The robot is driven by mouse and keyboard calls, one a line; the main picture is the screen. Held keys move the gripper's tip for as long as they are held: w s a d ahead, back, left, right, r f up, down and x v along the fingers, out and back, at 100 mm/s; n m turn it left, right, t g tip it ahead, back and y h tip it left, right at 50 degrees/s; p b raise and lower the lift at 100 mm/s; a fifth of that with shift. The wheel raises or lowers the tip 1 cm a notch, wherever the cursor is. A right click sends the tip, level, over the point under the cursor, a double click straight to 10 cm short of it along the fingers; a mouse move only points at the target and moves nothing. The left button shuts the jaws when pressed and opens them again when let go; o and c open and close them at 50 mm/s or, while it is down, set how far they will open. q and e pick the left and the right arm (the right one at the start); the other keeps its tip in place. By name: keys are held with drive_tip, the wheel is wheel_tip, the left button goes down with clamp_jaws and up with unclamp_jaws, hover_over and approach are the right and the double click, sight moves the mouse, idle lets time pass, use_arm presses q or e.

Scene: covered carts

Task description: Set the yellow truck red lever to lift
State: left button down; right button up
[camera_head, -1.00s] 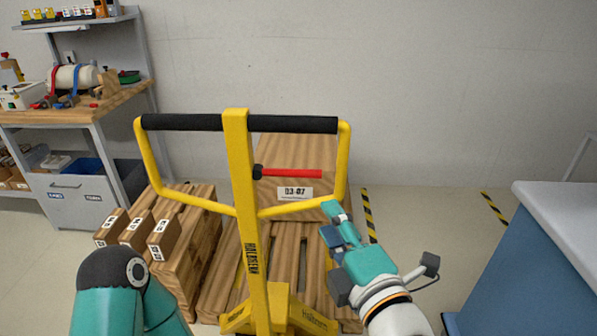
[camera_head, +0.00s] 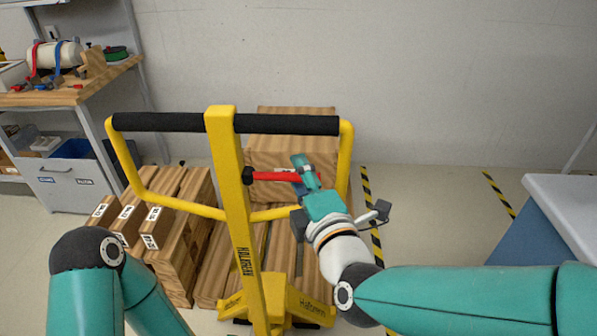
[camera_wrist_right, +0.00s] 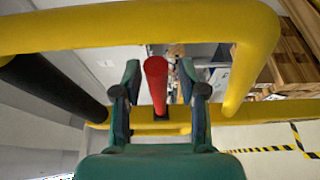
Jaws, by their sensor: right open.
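The yellow pallet truck (camera_head: 231,190) stands in front of me with its looped handle and black grips. Its red lever (camera_head: 274,176) points right from a black pivot on the yellow post, roughly level. My right gripper (camera_head: 304,172) is at the lever's free end. In the right wrist view, the red lever (camera_wrist_right: 156,85) lies between the two open fingers of the right gripper (camera_wrist_right: 158,84), with a gap on each side. The yellow handle tube (camera_wrist_right: 130,27) crosses that view. Only my left arm shows at lower left; its gripper is out of view.
Wooden crates (camera_head: 187,215) stand left of the truck, and a wooden box (camera_head: 292,152) stands behind the handle. A workbench (camera_head: 75,97) is at the left, a blue cabinet (camera_head: 540,231) at the right. Clear floor lies right of the truck.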

drive_tip(key=shift+a, duration=0.15)
drive_tip(key=shift+c, duration=0.2)
drive_tip(key=shift+s, duration=0.1)
clamp_jaws()
use_arm(q)
drive_tip(key=shift+d, duration=0.1)
